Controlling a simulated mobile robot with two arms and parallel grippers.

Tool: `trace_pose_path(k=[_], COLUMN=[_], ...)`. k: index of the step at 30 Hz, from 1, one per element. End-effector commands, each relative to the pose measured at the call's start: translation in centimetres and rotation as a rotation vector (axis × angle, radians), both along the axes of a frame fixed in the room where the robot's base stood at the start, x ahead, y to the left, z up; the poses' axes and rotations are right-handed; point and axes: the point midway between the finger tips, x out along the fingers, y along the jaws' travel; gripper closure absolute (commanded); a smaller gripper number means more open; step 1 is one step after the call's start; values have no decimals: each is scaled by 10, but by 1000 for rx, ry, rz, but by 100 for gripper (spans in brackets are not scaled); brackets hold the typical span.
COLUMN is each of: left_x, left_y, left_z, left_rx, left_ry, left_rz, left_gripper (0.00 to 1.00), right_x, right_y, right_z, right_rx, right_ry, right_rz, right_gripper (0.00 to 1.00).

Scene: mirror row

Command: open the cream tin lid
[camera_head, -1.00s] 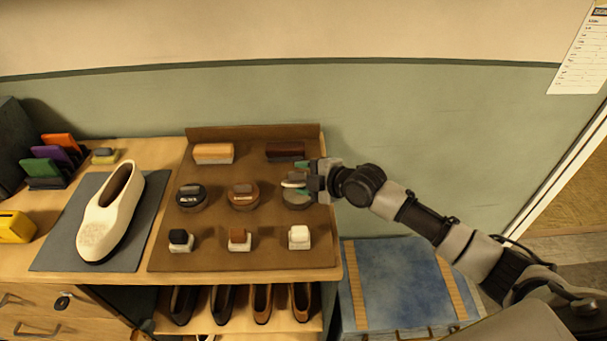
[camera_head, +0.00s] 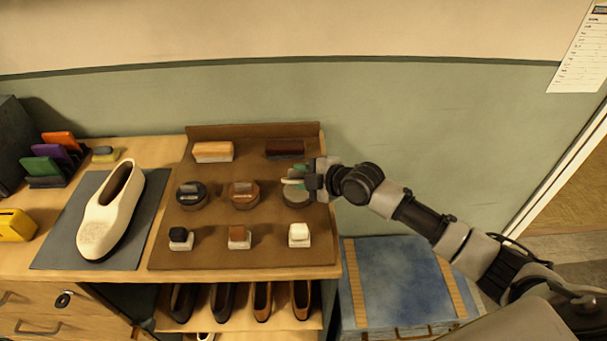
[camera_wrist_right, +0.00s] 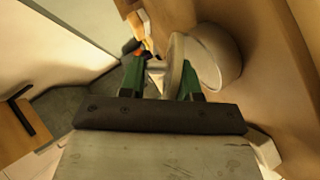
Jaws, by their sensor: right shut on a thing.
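The cream tin (camera_head: 297,197) stands at the right end of the row of round tins on the brown mat (camera_head: 215,260). Its pale body also shows in the wrist view (camera_wrist_right: 222,56). My right gripper (camera_head: 296,180) is above the tin, coming in from the right. Its green fingers (camera_wrist_right: 160,74) are shut on the cream tin lid (camera_wrist_right: 176,62), a pale disc beside the tin body in the wrist view. The lid looks lifted off the tin's rim, with a small gap. The fingers partly hide the grip point. My left gripper is not in view.
A black tin (camera_head: 191,198) and a brown tin (camera_head: 243,197) stand to the left. Brushes (camera_head: 213,152) lie behind, and small blocks (camera_head: 299,236) stand in front. A cream shoe (camera_head: 110,215) rests on a grey mat. A blue trunk (camera_head: 395,285) stands right of the bench.

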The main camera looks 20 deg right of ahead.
Motion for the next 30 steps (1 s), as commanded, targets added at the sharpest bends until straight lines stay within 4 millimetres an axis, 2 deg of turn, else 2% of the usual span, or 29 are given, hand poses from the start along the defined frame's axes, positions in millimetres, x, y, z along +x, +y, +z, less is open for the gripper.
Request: trace_pose_path(k=[11,30], left_x=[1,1], left_y=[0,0], left_z=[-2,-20], left_rx=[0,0], left_ry=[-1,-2], left_rz=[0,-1], left_gripper=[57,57], right_x=[9,41], right_y=[-3,-12], right_z=[9,14], right_rx=[33,200], right_ry=[112,667], right_rz=[-2,-4], right_gripper=[100,100])
